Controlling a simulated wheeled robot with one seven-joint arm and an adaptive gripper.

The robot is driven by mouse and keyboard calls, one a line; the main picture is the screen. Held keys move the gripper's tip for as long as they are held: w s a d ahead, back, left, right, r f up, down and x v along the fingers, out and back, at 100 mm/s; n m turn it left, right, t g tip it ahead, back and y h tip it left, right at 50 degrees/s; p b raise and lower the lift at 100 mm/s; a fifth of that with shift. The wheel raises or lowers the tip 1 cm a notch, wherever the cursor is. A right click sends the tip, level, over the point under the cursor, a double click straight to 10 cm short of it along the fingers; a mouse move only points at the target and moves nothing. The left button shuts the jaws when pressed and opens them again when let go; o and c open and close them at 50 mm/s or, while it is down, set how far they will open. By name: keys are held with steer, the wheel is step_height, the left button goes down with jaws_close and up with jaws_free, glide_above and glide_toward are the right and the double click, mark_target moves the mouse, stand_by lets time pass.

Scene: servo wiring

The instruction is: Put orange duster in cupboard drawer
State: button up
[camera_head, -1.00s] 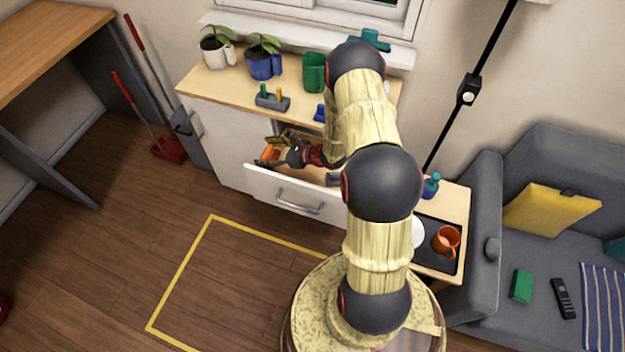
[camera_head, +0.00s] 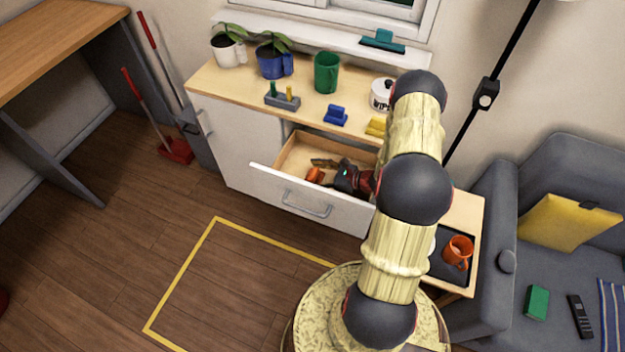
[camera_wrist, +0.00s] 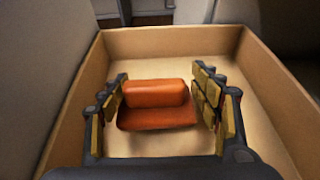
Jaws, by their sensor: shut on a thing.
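The orange duster (camera_wrist: 156,102) is between the two fingers of my gripper (camera_wrist: 165,105), which is shut on it, in the wrist view. In the head view the duster (camera_head: 314,175) shows as a small orange patch at the left of my gripper (camera_head: 328,174). Both are within the open cupboard drawer (camera_head: 292,157), whose pale wooden walls also surround them in the wrist view (camera_wrist: 180,42). I cannot tell whether the duster touches the drawer floor. My arm hides the drawer's right end.
A side table with an orange mug (camera_head: 458,251) is at right. The floor before the drawer is clear.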

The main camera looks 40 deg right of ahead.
mark_target(317, 179)
step_height(317, 179, down, 3)
steer(key=shift+f+b, duration=0.1)
steer(key=shift+b, duration=0.65)
steer(key=o, duration=1.2)
steer(key=shift+s+d+r, duration=0.1)
steer(key=shift+s+r, duration=0.05)
steer(key=shift+r, duration=0.05)
steer(key=p+v, duration=0.3)
steer(key=v, duration=0.8)
steer(key=shift+s+r, duration=0.15)
steer(key=shift+s, duration=0.1)
